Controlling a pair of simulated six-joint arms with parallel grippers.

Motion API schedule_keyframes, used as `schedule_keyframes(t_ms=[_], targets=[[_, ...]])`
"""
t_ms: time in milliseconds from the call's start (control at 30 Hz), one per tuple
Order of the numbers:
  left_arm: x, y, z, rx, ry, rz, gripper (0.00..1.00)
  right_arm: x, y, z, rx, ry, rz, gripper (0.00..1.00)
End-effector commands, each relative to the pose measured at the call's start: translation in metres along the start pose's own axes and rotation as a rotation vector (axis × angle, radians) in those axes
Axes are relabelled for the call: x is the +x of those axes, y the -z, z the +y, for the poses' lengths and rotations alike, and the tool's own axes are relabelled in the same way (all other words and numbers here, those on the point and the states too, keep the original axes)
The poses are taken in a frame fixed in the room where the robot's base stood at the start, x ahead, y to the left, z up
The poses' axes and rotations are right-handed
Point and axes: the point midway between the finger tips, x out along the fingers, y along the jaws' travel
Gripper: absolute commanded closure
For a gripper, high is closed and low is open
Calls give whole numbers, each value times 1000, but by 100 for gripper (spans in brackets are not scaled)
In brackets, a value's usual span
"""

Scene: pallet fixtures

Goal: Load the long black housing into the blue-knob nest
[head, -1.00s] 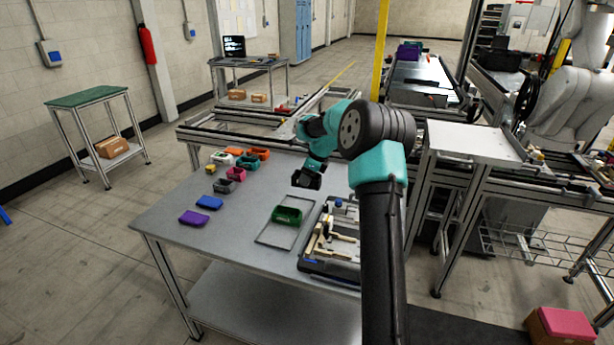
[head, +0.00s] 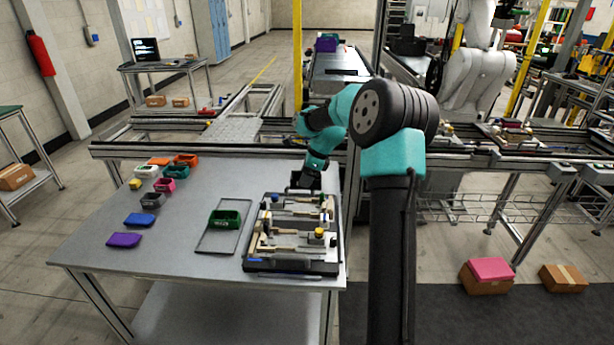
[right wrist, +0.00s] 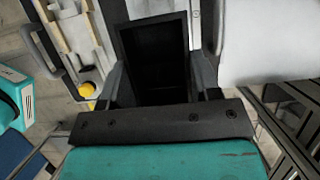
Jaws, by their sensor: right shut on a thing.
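My right gripper (head: 304,186) is shut on the long black housing, a dark open-topped box that fills the space between the fingers in the right wrist view (right wrist: 155,55). In the head view the housing is small and dark, hard to separate from the gripper. The gripper is at the far end of the pallet fixture (head: 290,266), near its back right. The blue knob (head: 275,197) is at the fixture's far left, left of the gripper. The yellow knob (head: 319,232) is nearer the front; it also shows in the right wrist view (right wrist: 87,90). My left gripper is out of view.
Several coloured housings and the blue (head: 140,220) and purple (head: 124,240) flat parts lie further left. A conveyor frame (head: 220,150) runs behind the table.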

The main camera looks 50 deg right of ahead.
Motion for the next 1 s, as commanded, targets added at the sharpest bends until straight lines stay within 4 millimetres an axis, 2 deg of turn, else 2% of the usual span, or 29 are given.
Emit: schedule_keyframes(t_ms=[367,1000], targets=[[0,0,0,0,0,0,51,9,4,0,2,-1,1,69],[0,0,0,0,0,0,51,66,28,0,2,0,0,69]])
